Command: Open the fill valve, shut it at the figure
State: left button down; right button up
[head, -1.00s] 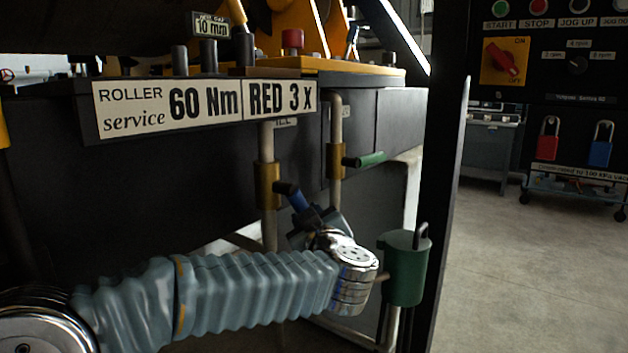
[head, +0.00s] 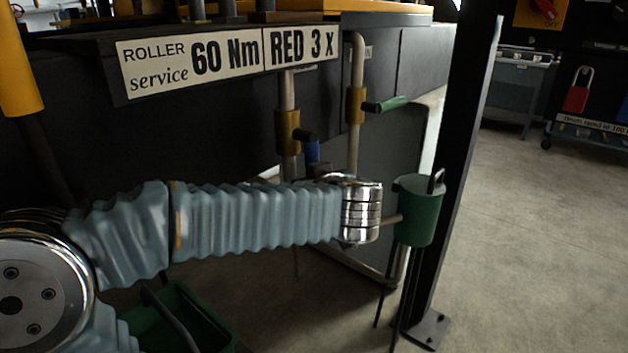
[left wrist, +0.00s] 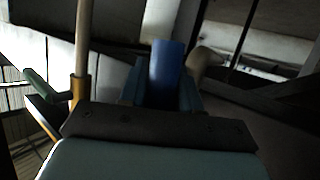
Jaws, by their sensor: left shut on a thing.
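A valve with a brass body (head: 288,132) sits on the left upright pipe in the head view. Its blue lever (head: 311,150) shows just above my wrist and points mostly downward. My left gripper (left wrist: 164,92) is shut on the blue lever (left wrist: 167,65), which stands between its fingers in the left wrist view. In the head view my wrist hides most of the fingers. A second valve with a brass body (head: 356,104) and a green lever (head: 386,104) is on the right pipe. No readable gauge shows. My right gripper is not in view.
A sign (head: 230,62) reads "ROLLER service 60 Nm RED 3 x". A green bucket (head: 418,215) hangs right beside my left wrist, near a black post (head: 462,150). A green tray (head: 190,325) lies low at the left.

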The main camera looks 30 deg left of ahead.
pick_arm(q)
jog(key=shift+r, duration=0.2)
jog(key=c, duration=0.9)
grip_release()
jog(key=shift+f, duration=0.1)
jog(key=v, duration=1.3)
jog(key=shift+s+d, duration=0.2)
jog(key=shift+d, duration=0.15)
